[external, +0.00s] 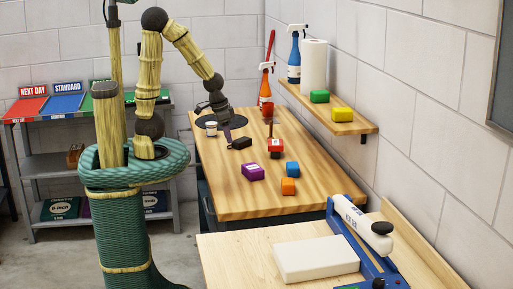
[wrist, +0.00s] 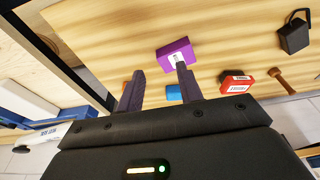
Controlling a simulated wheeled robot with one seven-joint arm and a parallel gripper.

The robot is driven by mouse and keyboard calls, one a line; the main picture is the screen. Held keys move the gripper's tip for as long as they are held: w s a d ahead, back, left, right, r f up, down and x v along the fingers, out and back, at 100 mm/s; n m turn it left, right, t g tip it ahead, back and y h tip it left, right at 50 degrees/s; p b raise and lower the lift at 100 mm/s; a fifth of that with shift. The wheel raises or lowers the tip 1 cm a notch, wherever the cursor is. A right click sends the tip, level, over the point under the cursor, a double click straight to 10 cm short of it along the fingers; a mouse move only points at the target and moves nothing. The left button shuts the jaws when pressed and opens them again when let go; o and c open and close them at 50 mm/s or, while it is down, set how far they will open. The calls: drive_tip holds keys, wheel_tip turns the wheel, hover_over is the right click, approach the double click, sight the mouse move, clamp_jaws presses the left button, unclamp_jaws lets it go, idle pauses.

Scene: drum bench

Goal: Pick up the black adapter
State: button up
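The black adapter (external: 240,143) lies on the wooden bench, left of the middle in the external view. It also shows at the upper right of the wrist view (wrist: 294,38), with a thin cord loop, well to the right of my fingers. My gripper (external: 227,135) hangs at the left part of the bench, close to the adapter in the external picture; its exact height is hard to tell. In the wrist view my gripper (wrist: 160,69) has its two dark fingers apart with nothing held between them.
A purple box (external: 253,172), red box (external: 275,148), blue block (external: 292,169) and orange block (external: 288,187) lie on the bench (external: 230,205). A wall shelf (external: 345,125) is on the right.

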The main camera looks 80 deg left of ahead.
sight(239, 141)
idle(0.3)
drive_tip(key=o, duration=0.8)
drive_tip(key=shift+c, duration=0.2)
